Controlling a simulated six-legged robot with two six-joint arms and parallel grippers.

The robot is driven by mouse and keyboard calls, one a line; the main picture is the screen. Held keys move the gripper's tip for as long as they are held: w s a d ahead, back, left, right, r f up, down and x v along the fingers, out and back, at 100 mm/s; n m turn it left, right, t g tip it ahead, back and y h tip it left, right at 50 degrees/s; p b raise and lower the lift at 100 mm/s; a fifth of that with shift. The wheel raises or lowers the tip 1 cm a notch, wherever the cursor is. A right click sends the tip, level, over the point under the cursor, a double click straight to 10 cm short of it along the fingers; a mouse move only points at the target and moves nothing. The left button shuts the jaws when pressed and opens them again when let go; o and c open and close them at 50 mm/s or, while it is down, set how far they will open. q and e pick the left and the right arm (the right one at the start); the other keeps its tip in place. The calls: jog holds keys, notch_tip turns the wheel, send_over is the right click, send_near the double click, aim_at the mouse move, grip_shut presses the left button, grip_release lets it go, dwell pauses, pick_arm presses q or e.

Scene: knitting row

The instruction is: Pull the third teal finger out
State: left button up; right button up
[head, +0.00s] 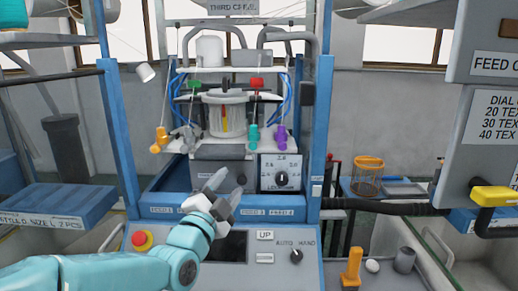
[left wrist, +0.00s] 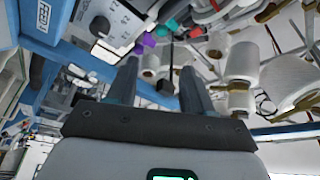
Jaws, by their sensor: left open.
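The teal finger (head: 253,137) hangs on the front of the knitting head, third from the left in a row with an orange finger (head: 160,141), a grey one (head: 187,137) and a purple one (head: 281,137). In the left wrist view the teal finger (left wrist: 172,26) shows near the top, beside the purple finger (left wrist: 145,42). My left gripper (head: 227,182) is open, below and left of the teal finger in the head view, apart from it. Its two fingers (left wrist: 159,72) also show in the left wrist view with nothing gripped between them. My right gripper is out of view.
Blue posts (head: 320,110) flank the machine. A dial plate (head: 281,173) sits right of and below the fingers. A front control panel (head: 270,270) has a red button (head: 142,240). Grey signs overhang at right. A blue shelf (head: 55,203) stands at left.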

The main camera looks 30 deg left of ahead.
aim_at(253, 147)
pick_arm(q)
jog(key=p+x, duration=0.6)
jog(key=x, duration=0.9)
jog(key=shift+a+r, duration=0.15)
jog(key=shift+a, duration=0.05)
jog(key=shift+w+a, duration=0.1)
jog(key=shift+w, duration=0.2)
jog(key=shift+s, duration=0.1)
grip_shut()
jog(key=s+b, duration=0.1)
jog(key=s+d+b, duration=0.1)
jog(key=b, duration=0.1)
jog(key=shift+d+f, duration=0.15)
jog(key=shift+f, duration=0.1)
jog(key=shift+s+d+r, duration=0.1)
jog(key=shift+s+d, duration=0.05)
